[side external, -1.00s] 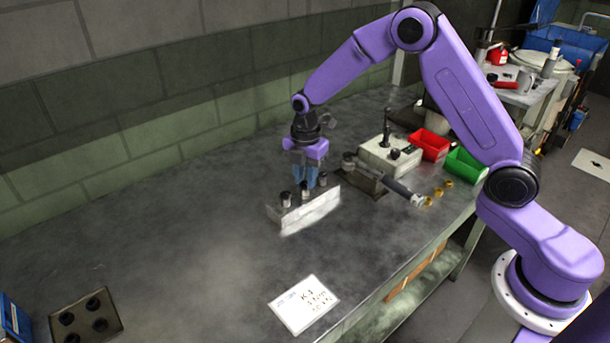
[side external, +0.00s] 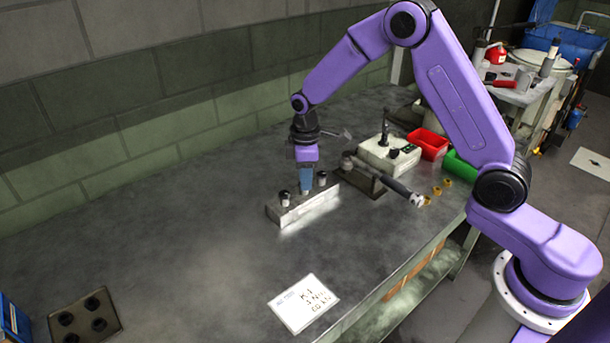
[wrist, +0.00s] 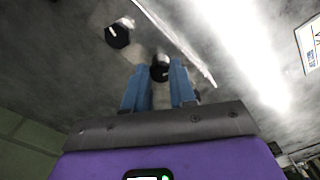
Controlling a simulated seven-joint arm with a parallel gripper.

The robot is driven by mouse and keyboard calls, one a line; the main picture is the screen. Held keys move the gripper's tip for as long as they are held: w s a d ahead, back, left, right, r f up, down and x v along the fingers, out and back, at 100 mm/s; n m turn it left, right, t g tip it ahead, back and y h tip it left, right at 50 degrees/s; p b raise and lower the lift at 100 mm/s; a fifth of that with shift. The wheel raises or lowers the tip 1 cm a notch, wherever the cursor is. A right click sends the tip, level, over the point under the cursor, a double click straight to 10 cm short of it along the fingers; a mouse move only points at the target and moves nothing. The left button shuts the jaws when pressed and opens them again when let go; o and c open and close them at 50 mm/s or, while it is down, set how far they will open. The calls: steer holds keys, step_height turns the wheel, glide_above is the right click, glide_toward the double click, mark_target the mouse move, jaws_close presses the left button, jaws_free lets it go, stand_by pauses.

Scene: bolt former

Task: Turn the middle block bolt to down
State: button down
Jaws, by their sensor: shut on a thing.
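A pale metal block (side external: 303,211) lies on the bench with a row of dark-headed bolts along its top. The near-left bolt (side external: 285,198) and far-right bolt (side external: 322,177) show in the side view; the middle one is hidden there by my gripper (side external: 305,188). In the wrist view, the middle bolt (wrist: 160,70) sits between my blue fingers, which are shut on its dark head. A light mark shows on that head, but its direction is hard to read. An outer bolt (wrist: 118,36) stands clear of the fingers, with a white line on its head.
A tool with a dark handle (side external: 397,187) lies right of the block, near a beige box (side external: 388,158) with a black lever. Red (side external: 428,145) and green bins stand beyond. A white card (side external: 303,303) lies in front.

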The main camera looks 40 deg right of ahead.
steer(key=m, duration=0.5)
steer(key=shift+r+m, duration=0.1)
steer(key=shift+m, duration=0.2)
steer(key=m, duration=0.5)
steer(key=shift+a, duration=0.2)
steer(key=m, duration=0.6)
steer(key=shift+a+m, duration=0.1)
steer(key=shift+m, duration=0.3)
steer(key=m, duration=0.5)
steer(key=shift+a, duration=0.1)
steer(key=m, duration=0.5)
steer(key=shift+w+m, duration=0.15)
steer(key=shift+m, duration=0.25)
steer(key=m, duration=0.5)
steer(key=shift+w, duration=0.15)
steer(key=m, duration=0.6)
steer(key=shift+w+m, duration=0.1)
steer(key=shift+m, duration=2.8)
